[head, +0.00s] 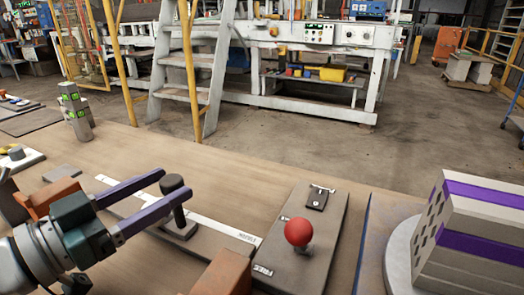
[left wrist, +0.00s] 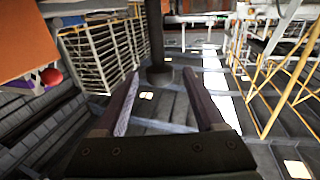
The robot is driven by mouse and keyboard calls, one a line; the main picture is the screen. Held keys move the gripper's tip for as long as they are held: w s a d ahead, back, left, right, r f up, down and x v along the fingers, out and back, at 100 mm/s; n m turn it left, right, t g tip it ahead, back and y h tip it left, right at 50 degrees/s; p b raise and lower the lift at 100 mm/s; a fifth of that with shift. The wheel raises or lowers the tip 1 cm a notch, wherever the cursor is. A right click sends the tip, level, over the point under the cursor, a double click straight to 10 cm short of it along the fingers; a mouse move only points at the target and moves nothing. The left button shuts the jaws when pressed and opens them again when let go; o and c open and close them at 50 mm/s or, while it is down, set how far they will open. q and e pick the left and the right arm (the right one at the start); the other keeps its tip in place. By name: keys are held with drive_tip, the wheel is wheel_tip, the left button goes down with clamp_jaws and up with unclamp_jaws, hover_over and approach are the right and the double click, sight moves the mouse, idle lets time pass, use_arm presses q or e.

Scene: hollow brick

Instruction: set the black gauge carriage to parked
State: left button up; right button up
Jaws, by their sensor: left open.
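The black gauge carriage (head: 180,229) is a dark block with an upright round-topped post (head: 173,184). It sits on a rail with a white label strip (head: 222,228), whose right end reads what looks like "PARKED". The carriage stands left of that marked end. My left gripper (head: 174,182) has its two purple fingers open, with the tips on either side of the post. In the left wrist view the dark post (left wrist: 155,40) rises just beyond and between the open fingertips (left wrist: 162,78). Whether a finger touches it I cannot tell. My right gripper is not in view.
To the right are a grey plate with a red ball knob (head: 298,232) and a purple-and-white stack (head: 475,235). Grey blocks with green marks (head: 75,110) stand back left.

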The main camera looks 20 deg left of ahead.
sight(181, 178)
use_arm(q)
drive_tip(key=x, duration=0.5)
drive_tip(key=shift+b, duration=0.3)
clamp_jaws()
drive_tip(key=shift+d, duration=0.1)
idle(1.0)
